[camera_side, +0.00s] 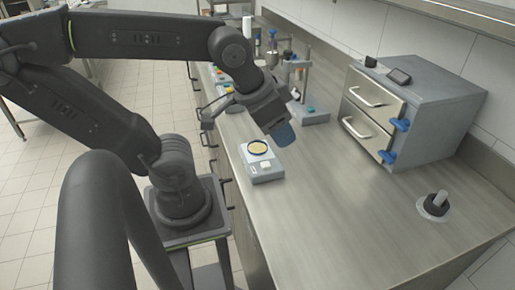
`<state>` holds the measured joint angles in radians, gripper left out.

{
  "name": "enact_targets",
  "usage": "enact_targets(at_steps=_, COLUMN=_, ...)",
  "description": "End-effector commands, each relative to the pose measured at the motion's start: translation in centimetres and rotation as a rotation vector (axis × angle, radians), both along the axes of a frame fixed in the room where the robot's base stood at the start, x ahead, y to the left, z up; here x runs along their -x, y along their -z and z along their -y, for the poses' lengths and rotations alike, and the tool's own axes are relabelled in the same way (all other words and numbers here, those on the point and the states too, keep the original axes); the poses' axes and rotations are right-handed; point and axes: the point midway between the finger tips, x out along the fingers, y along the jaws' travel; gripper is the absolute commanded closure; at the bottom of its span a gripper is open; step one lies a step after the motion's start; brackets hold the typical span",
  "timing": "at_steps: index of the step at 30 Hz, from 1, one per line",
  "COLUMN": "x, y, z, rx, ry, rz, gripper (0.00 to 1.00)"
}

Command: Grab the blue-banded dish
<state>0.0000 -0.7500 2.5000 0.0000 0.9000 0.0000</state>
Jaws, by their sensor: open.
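The blue-banded dish (257,148) is small and round, with a dark blue rim and pale yellow contents. It sits flat on top of a grey box-shaped device (264,175) near the front edge of the counter. My gripper (281,132) is open, with a blue end pointing down. In the picture it is just right of and slightly above the dish, apart from it. The gap between its fingers is hard to make out from this side. Nothing shows held in it.
A grey two-drawer cabinet (425,110) with blue latches stands at the back right. A stand with a grey base (308,112) is behind my gripper. A dark round fitting with a light handle (435,205) is at the right. The front middle of the steel counter (340,220) is clear.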

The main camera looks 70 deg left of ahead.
Motion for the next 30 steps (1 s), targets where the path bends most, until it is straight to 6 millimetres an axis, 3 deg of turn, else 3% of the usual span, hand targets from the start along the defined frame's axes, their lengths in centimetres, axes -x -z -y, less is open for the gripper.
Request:
enact_targets(at_steps=15, x=0.0, y=0.0, z=0.0, rx=0.0, ry=0.0, rz=0.0, gripper=0.06)
enact_targets(at_steps=24, x=-0.4, y=0.1, z=-0.5, rx=-0.021, ry=0.015, rz=-0.014, gripper=0.06)
enact_targets(at_steps=30, x=-2.5, y=1.2, z=-4.5, rx=-0.154, ry=0.167, rz=-0.133, gripper=0.06)
